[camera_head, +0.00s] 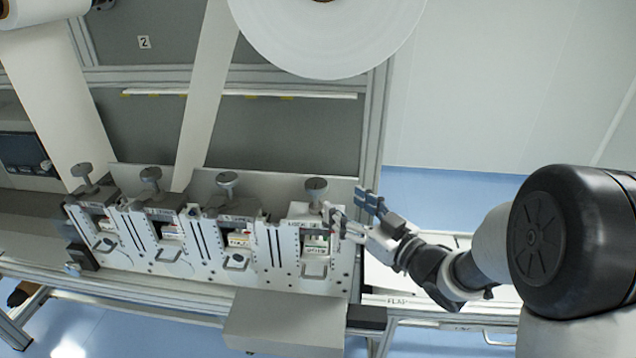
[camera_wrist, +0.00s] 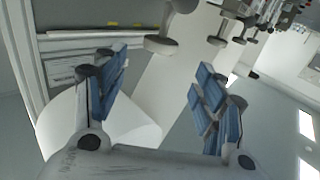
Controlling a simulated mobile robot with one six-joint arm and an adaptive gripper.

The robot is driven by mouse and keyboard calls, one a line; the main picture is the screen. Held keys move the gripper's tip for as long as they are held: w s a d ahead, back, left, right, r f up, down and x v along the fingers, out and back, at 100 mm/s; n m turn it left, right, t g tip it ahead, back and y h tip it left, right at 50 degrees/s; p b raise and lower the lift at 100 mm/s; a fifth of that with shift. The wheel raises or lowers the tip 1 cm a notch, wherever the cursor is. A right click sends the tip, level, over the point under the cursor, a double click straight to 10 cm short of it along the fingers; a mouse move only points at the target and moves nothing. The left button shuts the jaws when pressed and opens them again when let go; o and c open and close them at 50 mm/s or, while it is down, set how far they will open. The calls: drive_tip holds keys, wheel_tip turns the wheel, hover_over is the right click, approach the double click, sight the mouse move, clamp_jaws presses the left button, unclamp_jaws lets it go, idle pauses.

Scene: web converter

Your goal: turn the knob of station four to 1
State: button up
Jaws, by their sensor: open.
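Several grey knobs on stems stand in a row above the white stations of the machine. The rightmost knob (camera_head: 316,186), above the rightmost station (camera_head: 312,255), is closest to my gripper (camera_head: 350,210). My gripper is just right of this knob, its two fingers apart with nothing between them. In the wrist view, the nearest knob (camera_wrist: 165,43) is beyond the blue-padded fingertips of my gripper (camera_wrist: 157,86), near the top and apart from them. Station numbers and knob settings are too small to read.
Other knobs (camera_head: 227,184) stand leftward along the row. White web (camera_head: 205,100) runs down behind the stations from above, and a large white roll (camera_head: 325,35) hangs over them. An upright frame post (camera_head: 373,130) rises behind my gripper. Open floor lies to the right.

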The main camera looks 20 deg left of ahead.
sight(323, 188)
drive_tip(key=x, duration=1.1)
drive_tip(key=shift+w+r, duration=0.1)
drive_tip(key=shift+w, duration=0.05)
drive_tip(key=shift+c, duration=0.4)
drive_tip(key=c, duration=1)
